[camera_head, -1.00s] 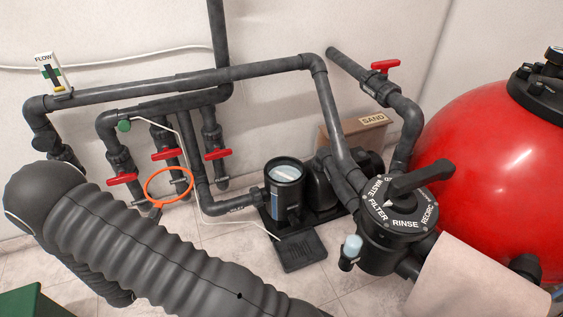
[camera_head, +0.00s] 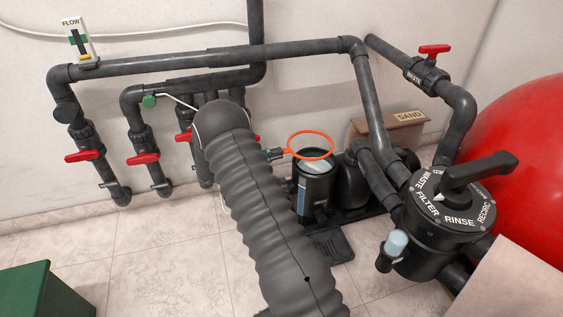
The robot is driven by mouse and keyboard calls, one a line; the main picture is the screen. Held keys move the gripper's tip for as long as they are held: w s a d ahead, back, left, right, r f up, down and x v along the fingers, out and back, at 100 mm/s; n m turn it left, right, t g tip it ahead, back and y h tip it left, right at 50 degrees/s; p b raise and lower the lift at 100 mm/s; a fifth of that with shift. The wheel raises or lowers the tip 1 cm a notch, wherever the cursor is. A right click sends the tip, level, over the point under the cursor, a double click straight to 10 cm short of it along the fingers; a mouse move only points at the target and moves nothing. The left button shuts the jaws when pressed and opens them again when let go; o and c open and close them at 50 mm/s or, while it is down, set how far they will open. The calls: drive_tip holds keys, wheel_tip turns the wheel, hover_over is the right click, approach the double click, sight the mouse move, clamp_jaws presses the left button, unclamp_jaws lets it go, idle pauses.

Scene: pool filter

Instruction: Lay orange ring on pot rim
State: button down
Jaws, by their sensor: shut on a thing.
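The orange ring (camera_head: 311,159) is a thin hoop, held at its left side by my gripper (camera_head: 281,153), which is shut on it. In the head view the ring overlaps the open top of the dark pump pot (camera_head: 322,188) and appears a little above it, slightly tilted. A gap seems to show between ring and rim, but I cannot tell the exact height.
Grey pipes with red valve handles (camera_head: 143,159) run behind and left. The multiport valve (camera_head: 452,215) and red tank (camera_head: 530,140) stand right. A SAND box (camera_head: 388,130) is behind the pump. A green box (camera_head: 45,290) is at lower left.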

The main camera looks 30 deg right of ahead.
drive_tip(key=shift+s+d+f+m+g, duration=0.15)
drive_tip(key=shift+d+m+g, duration=0.35)
drive_tip(key=shift+d+g, duration=0.5)
drive_tip(key=shift+d, duration=0.15)
drive_tip(key=shift+b, duration=0.4)
drive_tip(key=shift+f, duration=0.15)
drive_tip(key=shift+f+b, duration=2.1)
drive_tip(key=shift+f, duration=0.15)
drive_tip(key=shift+b, duration=0.3)
drive_tip(key=shift+f, duration=1)
drive_tip(key=c, duration=1.2)
unclamp_jaws()
